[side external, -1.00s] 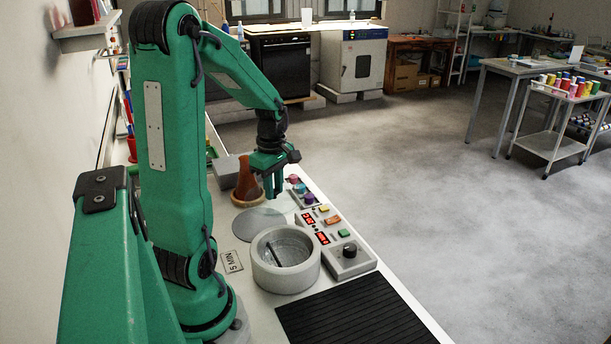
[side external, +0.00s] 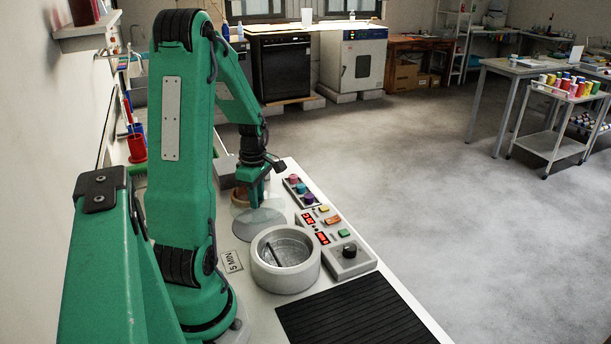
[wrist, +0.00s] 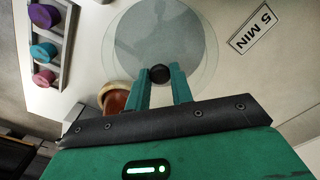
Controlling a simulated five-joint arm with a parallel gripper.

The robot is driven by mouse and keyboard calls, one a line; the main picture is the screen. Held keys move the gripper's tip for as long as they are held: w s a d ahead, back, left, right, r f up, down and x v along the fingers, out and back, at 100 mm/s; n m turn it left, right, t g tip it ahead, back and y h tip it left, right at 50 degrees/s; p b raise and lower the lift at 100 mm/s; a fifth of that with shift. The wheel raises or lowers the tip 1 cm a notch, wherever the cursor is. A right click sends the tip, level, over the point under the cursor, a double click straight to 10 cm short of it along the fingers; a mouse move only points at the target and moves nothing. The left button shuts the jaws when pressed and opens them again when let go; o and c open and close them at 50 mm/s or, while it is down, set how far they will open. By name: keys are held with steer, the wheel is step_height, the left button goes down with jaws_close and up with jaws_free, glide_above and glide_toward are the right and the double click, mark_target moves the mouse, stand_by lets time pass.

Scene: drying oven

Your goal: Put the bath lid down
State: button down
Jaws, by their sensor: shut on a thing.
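The bath lid is a clear glass disc (wrist: 205,75) with a black knob (wrist: 160,74). My gripper (wrist: 160,80) is shut on the knob, one green finger on each side. In the side view my gripper (side external: 256,203) points down over the pale lid (side external: 262,218). A grey round patch (wrist: 160,35) shows through the glass, slightly off-centre from the lid's rim. I cannot tell whether the lid touches the surface. The round grey bath (side external: 286,281) stands uncovered nearer the side camera, with a dark stick-like thing inside.
A brown vessel (wrist: 115,98) stands close beside the lid, behind my gripper. Coloured knobs (side external: 301,188) and a control panel (side external: 337,244) line the right edge. A "5 MIN" label (side external: 232,261) lies left of the bath. A black ribbed mat (side external: 350,310) lies in front.

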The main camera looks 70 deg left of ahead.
mark_target(258, 210)
steer(key=shift+f, duration=2.4)
steer(key=shift+f, duration=0.1)
steer(key=c, duration=1.2)
jaws_free()
steer(key=shift+c, duration=0.2)
step_height(258, 210, up, 12)
steer(key=shift+r, duration=0.15)
